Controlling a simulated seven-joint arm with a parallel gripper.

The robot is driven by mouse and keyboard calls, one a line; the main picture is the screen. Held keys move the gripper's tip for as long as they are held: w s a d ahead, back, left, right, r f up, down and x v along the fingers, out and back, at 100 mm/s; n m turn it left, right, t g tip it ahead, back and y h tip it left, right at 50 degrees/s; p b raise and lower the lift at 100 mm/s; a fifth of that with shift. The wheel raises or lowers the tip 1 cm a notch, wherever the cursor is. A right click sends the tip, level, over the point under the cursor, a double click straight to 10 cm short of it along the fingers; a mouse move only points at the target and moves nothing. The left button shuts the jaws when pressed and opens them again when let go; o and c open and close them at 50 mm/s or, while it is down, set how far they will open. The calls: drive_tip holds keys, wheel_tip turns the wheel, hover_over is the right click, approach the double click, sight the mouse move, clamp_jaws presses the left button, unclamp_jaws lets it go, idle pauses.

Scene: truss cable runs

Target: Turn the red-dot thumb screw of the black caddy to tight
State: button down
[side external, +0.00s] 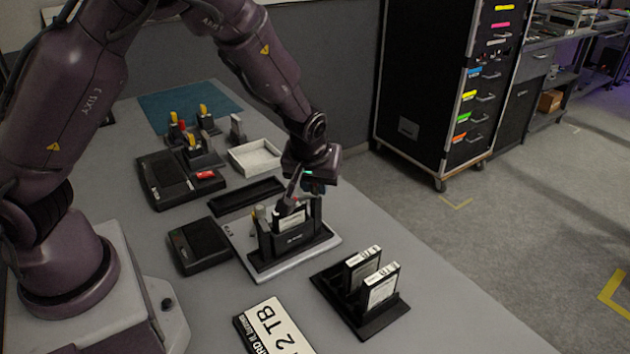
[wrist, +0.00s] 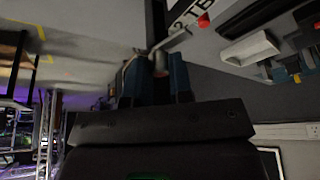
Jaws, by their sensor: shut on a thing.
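The black caddy (side external: 285,243) stands upright on a pale plate on the table in the side view, with a white-labelled drive (side external: 292,219) in it. My gripper (side external: 297,199) reaches down to the caddy's top from the upper right. In the wrist view my gripper (wrist: 156,70) has its two blue-grey fingers close on either side of a small grey metal piece, which looks like a thumb screw (wrist: 160,61). A red dot (wrist: 204,20) shows to the upper right of the fingers there. The screw is hidden in the side view, and its turn angle cannot be told.
A black rack (side external: 361,300) with two drives stands right of the caddy. A black box (side external: 200,245) lies to the left, and a "2 TB" sign (side external: 273,327) in front. A white tray (side external: 256,157) and a black tray (side external: 246,196) lie behind.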

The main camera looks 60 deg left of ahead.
drive_tip(key=shift+n+g+y, duration=0.3)
drive_tip(key=shift+n+y, duration=0.1)
drive_tip(key=shift+n, duration=0.8)
drive_tip(key=c, duration=1)
unclamp_jaws()
drive_tip(key=v, duration=1.3)
drive_tip(key=shift+w, duration=0.15)
